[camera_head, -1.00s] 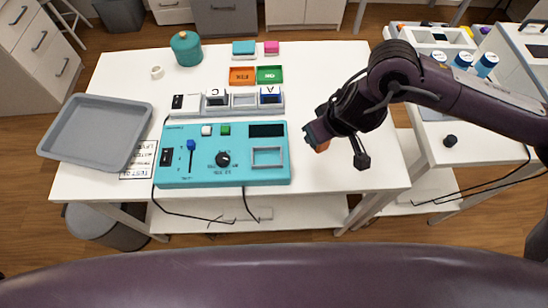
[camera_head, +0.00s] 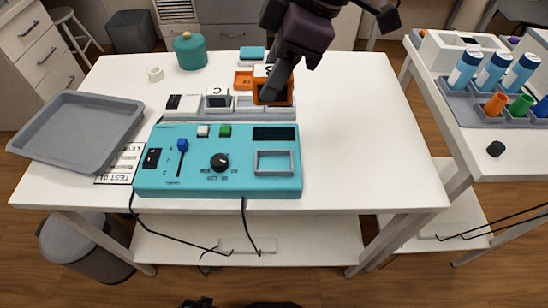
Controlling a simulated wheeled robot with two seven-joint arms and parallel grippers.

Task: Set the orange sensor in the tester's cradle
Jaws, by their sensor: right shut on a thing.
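My right gripper (camera_head: 276,82) comes in from the top and is shut on the orange sensor (camera_head: 286,97), a small orange block with a dark face. It holds the sensor over the right part of the pale rack (camera_head: 186,114), behind the tester; whether it touches the rack cannot be told. The teal tester (camera_head: 208,189) lies on the white table. Its cradle (camera_head: 291,163), a grey rectangular frame at the right of its top, is empty. My left gripper is not seen.
A sensor marked C (camera_head: 218,101) sits in the rack. A grey tray (camera_head: 82,101) lies at the left, with a teal canister (camera_head: 188,52) behind. The table's right half (camera_head: 370,130) is clear. A side table (camera_head: 475,148) holds bottles.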

